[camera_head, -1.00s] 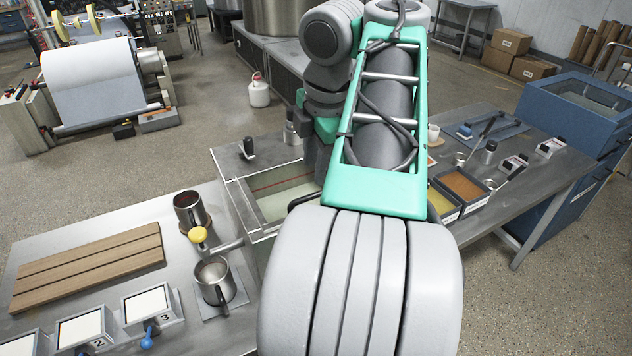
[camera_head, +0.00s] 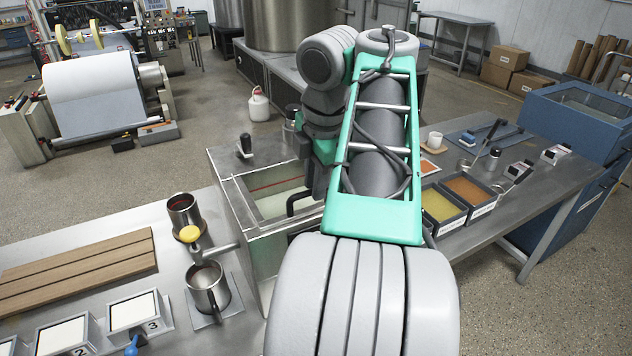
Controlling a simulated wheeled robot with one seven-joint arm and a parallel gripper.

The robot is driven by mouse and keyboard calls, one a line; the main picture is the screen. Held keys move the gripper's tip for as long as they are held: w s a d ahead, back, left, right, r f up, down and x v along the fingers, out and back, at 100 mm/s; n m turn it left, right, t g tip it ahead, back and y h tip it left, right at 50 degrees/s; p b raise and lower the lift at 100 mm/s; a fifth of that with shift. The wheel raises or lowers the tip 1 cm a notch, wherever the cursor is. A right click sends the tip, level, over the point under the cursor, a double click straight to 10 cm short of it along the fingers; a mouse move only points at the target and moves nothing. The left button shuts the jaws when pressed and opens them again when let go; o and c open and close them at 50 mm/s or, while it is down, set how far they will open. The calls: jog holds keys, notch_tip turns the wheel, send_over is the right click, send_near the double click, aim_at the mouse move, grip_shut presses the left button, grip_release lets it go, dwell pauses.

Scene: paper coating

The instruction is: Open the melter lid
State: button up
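The melter appears to be the steel box (camera_head: 229,190) in the middle, left of my arm. Its top has a clear or open window with pale contents and a red line inside. I cannot tell whether a glass lid covers it. A black knob (camera_head: 244,147) stands on its back left top. A curved black handle (camera_head: 292,203) shows at its right front, partly hidden by my arm. My gripper (camera_head: 314,180) seems to be the dark end piece over the melter's right side. Its fingertips are not clear, so its opening and any contact with the handle cannot be told.
Left, a steel table bears a wooden slatted board (camera_head: 75,268), a dark-filled steel cup (camera_head: 184,216), a steel jug (camera_head: 207,287) and numbered trays (camera_head: 135,313). Right, a table holds a yellow bin (camera_head: 441,204), an orange bin (camera_head: 470,190) and small tools. A blue cabinet (camera_head: 580,120) stands beyond.

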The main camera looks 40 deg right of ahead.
grip_shut()
dwell(1.0)
